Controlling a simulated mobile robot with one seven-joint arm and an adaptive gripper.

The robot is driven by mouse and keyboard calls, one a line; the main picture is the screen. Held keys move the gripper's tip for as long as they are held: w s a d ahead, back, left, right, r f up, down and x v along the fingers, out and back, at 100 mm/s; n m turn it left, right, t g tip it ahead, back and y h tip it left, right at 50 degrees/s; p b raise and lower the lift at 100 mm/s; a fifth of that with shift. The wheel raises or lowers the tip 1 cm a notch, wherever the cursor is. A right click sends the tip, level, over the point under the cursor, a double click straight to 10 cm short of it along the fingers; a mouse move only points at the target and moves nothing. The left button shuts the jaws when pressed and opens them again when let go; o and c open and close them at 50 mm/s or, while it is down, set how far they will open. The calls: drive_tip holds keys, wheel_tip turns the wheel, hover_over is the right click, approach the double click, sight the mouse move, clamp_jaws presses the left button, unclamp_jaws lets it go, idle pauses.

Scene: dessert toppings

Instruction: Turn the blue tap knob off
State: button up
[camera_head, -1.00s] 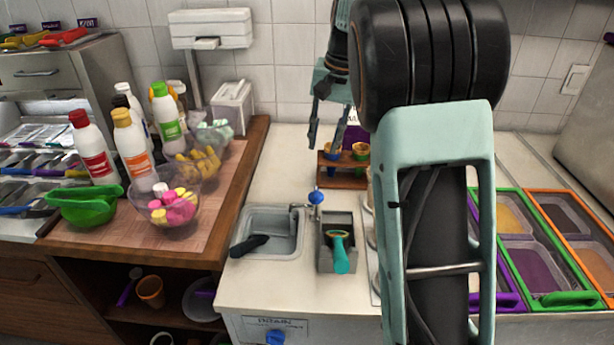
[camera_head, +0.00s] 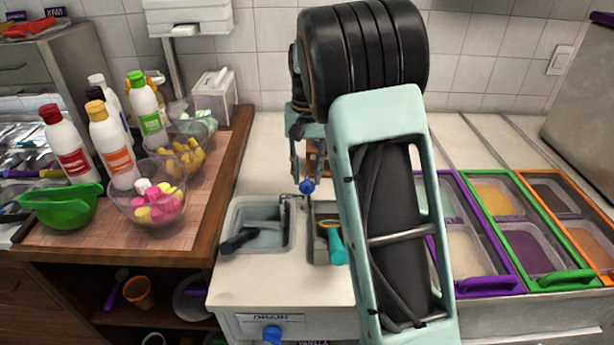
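The blue tap knob (camera_head: 307,186) is a small blue ball on top of the tap at the right rim of the small sink (camera_head: 262,208). The thin metal spout (camera_head: 287,197) reaches left from it over the sink. My gripper (camera_head: 302,172) points down, with its fingers right above and around the sides of the knob. The fingers look apart, though my arm hides part of them. I cannot tell whether they touch the knob. A second blue knob (camera_head: 271,335) is on the counter front under the drain label (camera_head: 272,317).
A dark-handled tool (camera_head: 238,240) lies in the sink. A grey holder with a teal scoop (camera_head: 335,243) stands just right of the tap, partly behind my arm. Bowls and bottles fill the wooden board at left; topping trays (camera_head: 527,250) are at right.

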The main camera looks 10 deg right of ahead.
drive_tip(key=shift+f, duration=0.4)
drive_tip(key=shift+c, duration=0.4)
clamp_jaws()
